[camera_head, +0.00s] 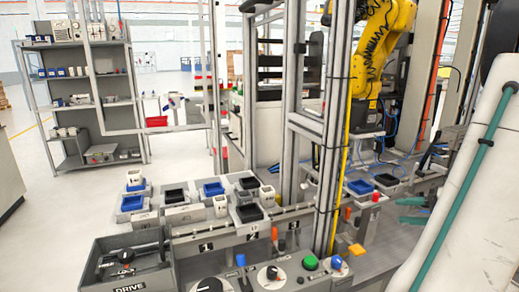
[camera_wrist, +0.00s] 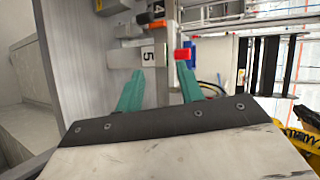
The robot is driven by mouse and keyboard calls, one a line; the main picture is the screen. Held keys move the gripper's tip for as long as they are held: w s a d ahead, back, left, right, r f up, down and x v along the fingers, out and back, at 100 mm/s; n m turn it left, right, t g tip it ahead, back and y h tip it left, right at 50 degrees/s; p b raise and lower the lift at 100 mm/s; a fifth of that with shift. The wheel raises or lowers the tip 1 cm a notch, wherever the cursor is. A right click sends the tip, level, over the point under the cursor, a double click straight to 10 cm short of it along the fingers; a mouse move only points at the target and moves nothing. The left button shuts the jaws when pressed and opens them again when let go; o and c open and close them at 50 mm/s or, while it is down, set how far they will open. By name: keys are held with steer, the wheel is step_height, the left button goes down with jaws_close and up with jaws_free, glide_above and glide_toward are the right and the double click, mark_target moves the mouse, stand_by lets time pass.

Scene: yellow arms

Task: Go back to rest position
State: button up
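My gripper (camera_wrist: 160,72) shows two green fingers spread apart in the wrist view, with nothing held between them. In the head view the green fingers (camera_head: 412,210) show at the right, above the right part of the workbench. My white arm with a teal cable fills the right edge there.
A grey workbench (camera_head: 240,235) holds several blue and black trays. A grey DRIVE bin (camera_head: 128,268) sits at its front left. A yellow robot arm (camera_head: 380,40) stands behind metal posts (camera_head: 335,130). Shelves (camera_head: 85,95) stand at back left, with open floor (camera_head: 60,200) before them.

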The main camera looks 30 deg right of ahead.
steer(key=w+a+r+n+g+y, duration=0.15)
steer(key=a+g, duration=0.35)
steer(key=a, duration=0.5)
steer(key=w+a+r+n+g+y, duration=0.1)
steer(key=w+a+n+g+y, duration=0.3)
steer(key=a, duration=0.7)
steer(key=s+a+r+n+g+h, duration=0.1)
steer(key=a+n+h, duration=0.3)
steer(key=a, duration=0.5)
steer(key=s+a+r+n+g+h, duration=0.1)
steer(key=s+a+r+n+h, duration=0.3)
steer(key=a, duration=0.5)
steer(key=shift+s+a+n+g+h, duration=0.15)
steer(key=shift+a+n+g+h, duration=0.2)
steer(key=shift+n+h, duration=0.35)
steer(key=shift+d+r, duration=0.1)
steer(key=shift+d, duration=0.05)
